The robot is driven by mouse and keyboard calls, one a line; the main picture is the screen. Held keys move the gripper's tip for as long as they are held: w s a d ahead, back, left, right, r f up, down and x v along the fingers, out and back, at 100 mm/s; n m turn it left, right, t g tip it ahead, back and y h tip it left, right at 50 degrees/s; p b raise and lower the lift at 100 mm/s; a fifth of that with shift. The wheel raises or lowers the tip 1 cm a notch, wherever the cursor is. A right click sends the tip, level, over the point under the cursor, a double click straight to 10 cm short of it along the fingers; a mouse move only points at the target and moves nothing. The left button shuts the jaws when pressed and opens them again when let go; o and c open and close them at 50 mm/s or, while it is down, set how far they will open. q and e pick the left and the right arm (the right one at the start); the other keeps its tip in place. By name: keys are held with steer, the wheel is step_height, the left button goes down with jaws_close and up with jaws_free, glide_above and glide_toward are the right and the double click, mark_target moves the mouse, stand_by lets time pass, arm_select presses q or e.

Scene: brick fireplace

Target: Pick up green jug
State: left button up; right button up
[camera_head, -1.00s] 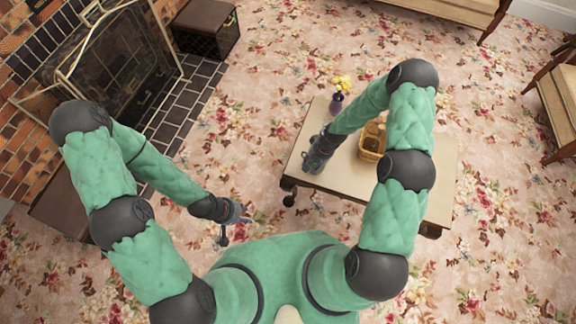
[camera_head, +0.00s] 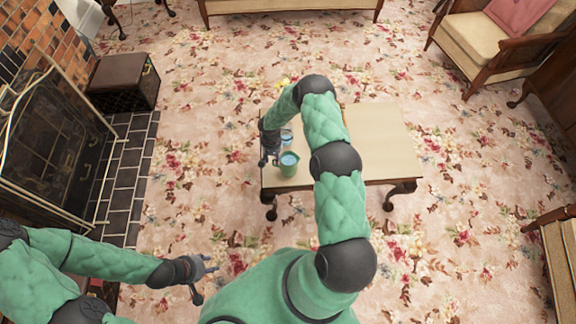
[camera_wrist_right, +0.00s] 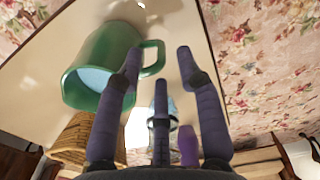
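The green jug (camera_head: 290,168) stands on the left front part of the low table (camera_head: 385,150), with a pale blue inside. In the right wrist view the jug (camera_wrist_right: 108,62) fills the upper left and its handle (camera_wrist_right: 158,58) points right. My right gripper (camera_head: 270,158) is just left of the jug in the head view. In the wrist view its fingers (camera_wrist_right: 158,60) are spread, with the handle showing between the two outer fingertips; I cannot tell if they touch it. My left gripper (camera_head: 206,283) is open and empty, low over the carpet.
A clear glass (camera_head: 287,136) stands behind the jug. A wicker basket (camera_wrist_right: 72,142) and a purple vase (camera_wrist_right: 188,148) show in the wrist view. My right arm covers part of the table; its right side is clear. The fireplace (camera_head: 45,140) is left.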

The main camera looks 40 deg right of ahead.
mark_target(273, 163)
step_height(273, 163, down, 5)
steer(key=shift+a+f+b, duration=0.1)
steer(key=shift+b, duration=0.8)
jaws_close()
